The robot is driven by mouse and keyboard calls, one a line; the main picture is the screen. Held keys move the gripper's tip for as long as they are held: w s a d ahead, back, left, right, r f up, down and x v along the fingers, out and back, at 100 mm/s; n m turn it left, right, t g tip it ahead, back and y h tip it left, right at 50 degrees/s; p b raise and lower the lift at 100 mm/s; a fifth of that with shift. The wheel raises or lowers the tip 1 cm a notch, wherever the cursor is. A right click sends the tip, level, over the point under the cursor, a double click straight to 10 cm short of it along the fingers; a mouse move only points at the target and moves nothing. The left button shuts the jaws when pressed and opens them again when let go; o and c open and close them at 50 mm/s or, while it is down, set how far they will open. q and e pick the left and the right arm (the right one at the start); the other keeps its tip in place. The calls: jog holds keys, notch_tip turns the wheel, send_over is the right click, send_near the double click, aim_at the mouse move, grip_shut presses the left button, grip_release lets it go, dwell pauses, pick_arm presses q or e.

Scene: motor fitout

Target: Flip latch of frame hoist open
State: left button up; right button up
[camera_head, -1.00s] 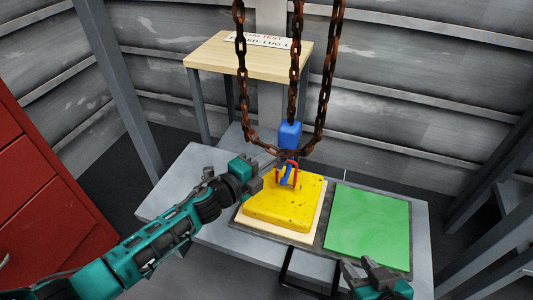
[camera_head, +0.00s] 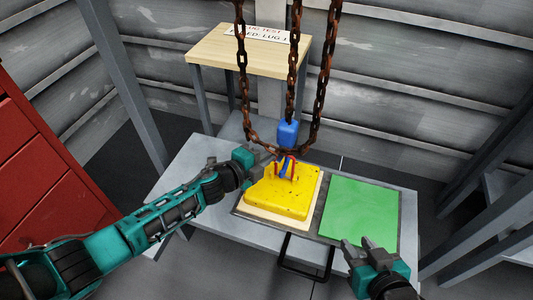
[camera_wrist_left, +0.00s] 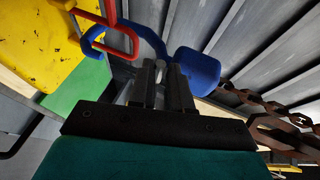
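The hoist's blue block (camera_head: 287,134) hangs on rusty chain above the yellow piece (camera_head: 282,193). A blue hook runs below it, by a red loop (camera_head: 291,168) at the top of the yellow piece. The wrist view shows the blue block (camera_wrist_left: 194,68), the hook (camera_wrist_left: 91,41) and the red loop (camera_wrist_left: 121,38). I cannot make out a separate latch. My left gripper (camera_wrist_left: 162,75) is beside the hook, its fingers close together with a narrow gap; whether they grip anything is unclear. My right gripper (camera_head: 361,246) is open and empty near the green panel's front edge.
The yellow piece sits on a pale board beside a green panel (camera_head: 359,218) on the grey table (camera_head: 185,185). Rusty chains (camera_head: 318,95) hang around the hook. A wooden stand (camera_head: 220,48) with a sign is behind. A red cabinet (camera_head: 45,190) is at left.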

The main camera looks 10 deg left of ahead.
pick_arm(q)
jog(key=o, duration=0.3)
jog(key=shift+o, duration=0.2)
jog(key=p+v, duration=0.3)
jog(key=v, duration=1)
